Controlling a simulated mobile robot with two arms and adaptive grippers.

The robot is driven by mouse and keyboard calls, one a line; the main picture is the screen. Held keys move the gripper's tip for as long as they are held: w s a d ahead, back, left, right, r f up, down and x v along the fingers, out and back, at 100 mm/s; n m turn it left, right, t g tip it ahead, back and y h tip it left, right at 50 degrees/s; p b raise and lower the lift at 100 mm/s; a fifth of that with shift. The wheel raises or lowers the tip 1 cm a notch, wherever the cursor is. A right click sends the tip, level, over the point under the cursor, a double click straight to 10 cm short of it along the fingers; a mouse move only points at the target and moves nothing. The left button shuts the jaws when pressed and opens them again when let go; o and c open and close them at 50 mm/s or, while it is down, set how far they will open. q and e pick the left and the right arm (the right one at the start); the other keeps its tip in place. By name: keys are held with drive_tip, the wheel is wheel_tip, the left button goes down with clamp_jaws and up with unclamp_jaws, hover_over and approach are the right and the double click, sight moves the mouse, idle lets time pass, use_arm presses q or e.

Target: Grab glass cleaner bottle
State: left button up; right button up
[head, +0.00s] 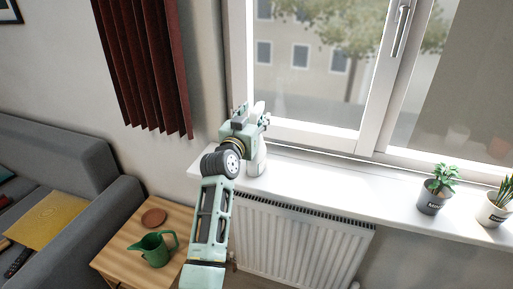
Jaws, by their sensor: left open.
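A white bottle (259,162), which looks like the glass cleaner bottle, stands upright at the left end of the white windowsill. Much of it is hidden behind my left wrist and gripper. My left gripper (255,118) is at the bottle's upper part, in front of the window frame. It is open, with its fingers pointing away from me. A white tip shows between or just behind the fingers and may be the bottle's top. I cannot tell whether the fingers touch the bottle. My right gripper is out of view.
A potted plant (437,191) and another pot (493,209) stand on the right of the windowsill (340,180); its middle is clear. A radiator (300,240) is below. A wooden table (125,250) holds a green watering can (156,249). A dark red curtain (145,70) hangs left.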

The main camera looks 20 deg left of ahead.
use_arm(q)
drive_tip(key=shift+w, duration=0.65)
drive_tip(key=shift+c, duration=0.2)
clamp_jaws()
